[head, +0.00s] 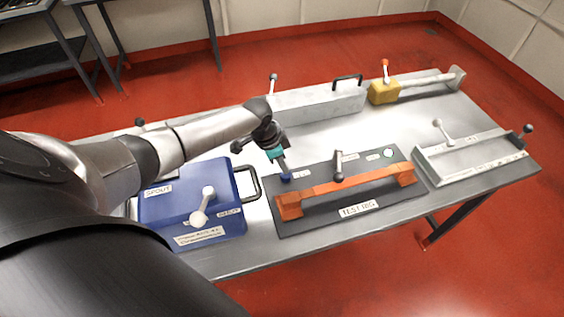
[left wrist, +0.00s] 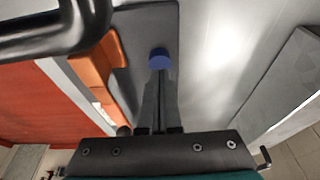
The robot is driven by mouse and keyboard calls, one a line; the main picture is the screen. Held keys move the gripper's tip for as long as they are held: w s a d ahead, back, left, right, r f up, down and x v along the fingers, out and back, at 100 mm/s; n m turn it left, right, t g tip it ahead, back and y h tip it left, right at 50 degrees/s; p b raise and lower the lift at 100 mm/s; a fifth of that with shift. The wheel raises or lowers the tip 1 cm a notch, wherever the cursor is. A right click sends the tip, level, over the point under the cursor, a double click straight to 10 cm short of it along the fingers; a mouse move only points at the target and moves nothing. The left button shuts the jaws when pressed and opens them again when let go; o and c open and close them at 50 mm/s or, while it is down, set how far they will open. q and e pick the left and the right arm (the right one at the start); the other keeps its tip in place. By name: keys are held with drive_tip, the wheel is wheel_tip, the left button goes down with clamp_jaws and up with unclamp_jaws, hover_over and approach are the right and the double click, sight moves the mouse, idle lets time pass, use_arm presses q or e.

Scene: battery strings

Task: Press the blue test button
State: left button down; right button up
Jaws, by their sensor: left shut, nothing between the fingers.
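The blue test button (head: 286,177) sits at the left end of the dark test rig plate (head: 300,222). My left gripper (head: 285,170) is shut and empty, pointing down with its fingertips right at the button. In the left wrist view the blue button (left wrist: 160,58) shows just past the tips of the closed fingers (left wrist: 159,75). I cannot tell whether the tips touch it or whether it is pressed down. My right gripper is not in view.
An orange bar (head: 345,187) with a lever spans the rig beside the button. A blue box (head: 180,212) with a black handle stands close on the left. A grey box (head: 318,100), a yellow block (head: 384,92) and a pale tray (head: 475,157) stand around it.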

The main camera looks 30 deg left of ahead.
sight(275, 181)
use_arm(q)
drive_tip(key=p+v, duration=0.2)
drive_tip(key=v, duration=0.9)
drive_tip(key=shift+w+r, duration=0.2)
drive_tip(key=shift+d, duration=0.15)
